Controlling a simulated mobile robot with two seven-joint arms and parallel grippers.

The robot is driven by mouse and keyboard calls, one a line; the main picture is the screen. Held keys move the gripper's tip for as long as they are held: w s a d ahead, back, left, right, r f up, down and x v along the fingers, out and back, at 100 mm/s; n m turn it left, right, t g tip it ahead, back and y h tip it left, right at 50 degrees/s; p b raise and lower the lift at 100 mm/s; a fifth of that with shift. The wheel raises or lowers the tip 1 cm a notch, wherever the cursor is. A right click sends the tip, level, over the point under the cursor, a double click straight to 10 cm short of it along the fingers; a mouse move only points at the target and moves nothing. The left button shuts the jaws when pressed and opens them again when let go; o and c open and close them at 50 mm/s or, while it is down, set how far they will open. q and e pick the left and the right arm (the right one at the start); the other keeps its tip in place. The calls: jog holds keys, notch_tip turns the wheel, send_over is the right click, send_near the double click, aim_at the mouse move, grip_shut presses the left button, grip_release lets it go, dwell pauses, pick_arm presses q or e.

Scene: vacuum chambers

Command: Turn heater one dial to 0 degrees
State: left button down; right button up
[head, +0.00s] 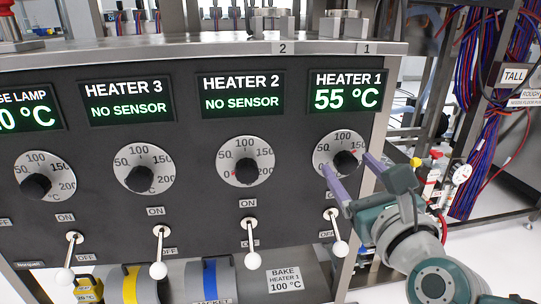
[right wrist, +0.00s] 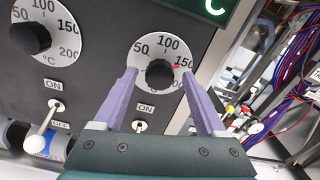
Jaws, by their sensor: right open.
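The heater 1 dial (head: 345,162) is a black knob on a round grey scale plate, under a display (head: 346,91) reading 55 °C. The knob's red mark points toward the 150 side, up and to the right. The knob also shows in the right wrist view (right wrist: 158,74). My right gripper (head: 348,165) is open. Its two purple fingers reach toward the panel, one on each side of the knob, with visible gaps beside it in the right wrist view (right wrist: 159,72). I cannot tell how far the tips are from the plate. My left gripper is out of view.
The heater 2 dial (head: 245,172) and heater 3 dial (head: 140,178) are to the left. A white-tipped toggle switch (head: 339,246) hangs below the heater 1 dial, close to my right gripper. Cable bundles (head: 497,105) and a metal frame stand right of the panel.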

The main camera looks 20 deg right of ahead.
grip_shut()
dwell(0.6)
